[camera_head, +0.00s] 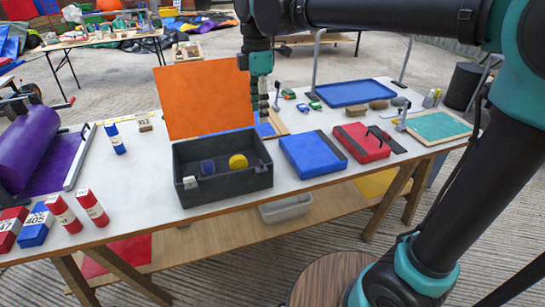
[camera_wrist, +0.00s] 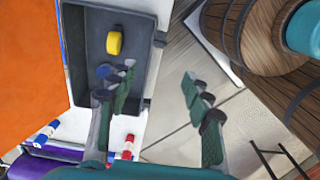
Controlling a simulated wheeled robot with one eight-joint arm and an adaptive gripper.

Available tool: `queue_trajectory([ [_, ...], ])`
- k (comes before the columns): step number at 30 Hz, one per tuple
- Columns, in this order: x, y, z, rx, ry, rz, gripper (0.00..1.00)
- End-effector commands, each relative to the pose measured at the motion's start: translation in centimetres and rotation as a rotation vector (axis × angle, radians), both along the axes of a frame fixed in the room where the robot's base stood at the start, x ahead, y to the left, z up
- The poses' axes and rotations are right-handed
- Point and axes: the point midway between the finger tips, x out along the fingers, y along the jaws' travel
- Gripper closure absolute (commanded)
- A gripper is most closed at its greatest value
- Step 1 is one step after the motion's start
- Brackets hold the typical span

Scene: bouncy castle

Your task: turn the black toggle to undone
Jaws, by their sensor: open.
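An open black case (camera_head: 225,192) stands on the table with its orange lid (camera_head: 205,97) raised. In the wrist view the case (camera_wrist: 85,30) lies on the left, and small dark fittings (camera_wrist: 160,39) show on its front wall. I cannot tell for sure which is the black toggle or how it is set. A yellow round thing (camera_head: 238,161) and a blue one (camera_head: 207,167) lie inside the case. My gripper (camera_head: 265,105) is open and empty. In the wrist view its fingers (camera_wrist: 158,112) are wide apart, the left one over the case, the right one over the floor.
A blue case (camera_head: 312,154) and a red case (camera_head: 361,143) lie right of the black case. Red and blue cylinders (camera_head: 92,210) stand at its left. A lever (camera_head: 402,112) rises beside a green board (camera_head: 438,127). Bare tabletop (camera_head: 150,175) shows left of the case.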

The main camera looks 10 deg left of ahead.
Motion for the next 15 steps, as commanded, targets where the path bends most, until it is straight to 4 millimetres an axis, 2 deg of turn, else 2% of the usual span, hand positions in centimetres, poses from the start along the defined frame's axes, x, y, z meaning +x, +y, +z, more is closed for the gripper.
queue_trajectory([
  [5,-0.1,0.2,-1.4,-0.002,0.001,0.008,0.5],
  [15,0.0,0.1,-7.9,-0.001,0.001,0.005,0.5],
])
